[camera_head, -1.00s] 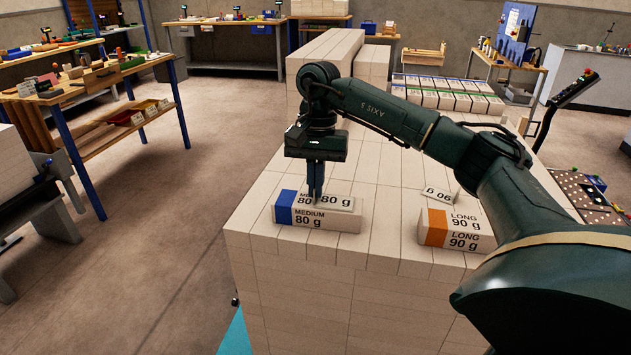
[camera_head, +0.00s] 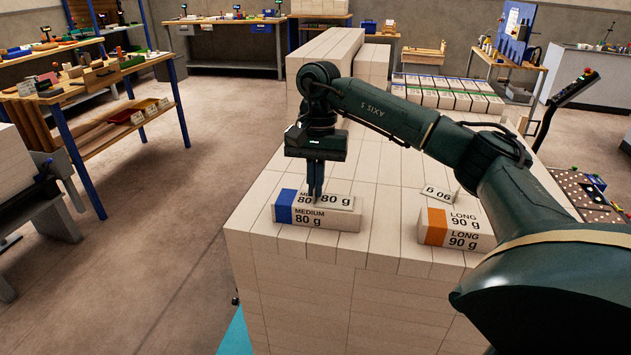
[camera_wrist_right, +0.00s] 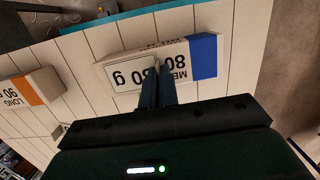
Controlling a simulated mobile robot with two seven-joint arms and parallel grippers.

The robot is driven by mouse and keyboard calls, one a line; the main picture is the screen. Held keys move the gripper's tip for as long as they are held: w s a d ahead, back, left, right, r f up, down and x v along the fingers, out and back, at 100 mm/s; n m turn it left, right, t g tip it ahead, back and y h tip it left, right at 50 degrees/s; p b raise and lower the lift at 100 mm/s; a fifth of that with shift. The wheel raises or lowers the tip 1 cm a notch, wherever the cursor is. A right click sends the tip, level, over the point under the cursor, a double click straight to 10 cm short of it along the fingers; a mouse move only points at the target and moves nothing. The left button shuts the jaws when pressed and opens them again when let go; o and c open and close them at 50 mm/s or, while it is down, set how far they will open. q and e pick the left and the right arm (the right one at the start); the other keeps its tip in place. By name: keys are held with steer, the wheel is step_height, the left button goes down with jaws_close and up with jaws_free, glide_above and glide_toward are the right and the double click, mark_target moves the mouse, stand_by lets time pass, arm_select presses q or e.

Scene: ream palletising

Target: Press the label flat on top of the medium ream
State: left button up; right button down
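The medium ream (camera_head: 330,217), white with a blue end, lies on top of the big paper stack. It also shows in the wrist view (camera_wrist_right: 203,57). A white label (camera_head: 338,202) marked 80 g lies on its top face and covers part of the print; it shows in the wrist view too (camera_wrist_right: 130,74). Whether it lies fully flat I cannot tell. My right gripper (camera_head: 316,196) points down, its two fingers close together and shut, with tips at the label's edge near the blue end. Exact contact is hidden. My left gripper is out of view.
A long ream (camera_head: 457,230) with an orange band lies to the right on the same stack (camera_head: 300,290). A small tag (camera_head: 438,194) stands or leans behind it. Taller stacks (camera_head: 335,50) rise behind my gripper. The stack top between the two reams is clear.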

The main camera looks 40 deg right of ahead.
steer(key=shift+f, duration=0.2)
steer(key=c, duration=1.6)
jaws_free()
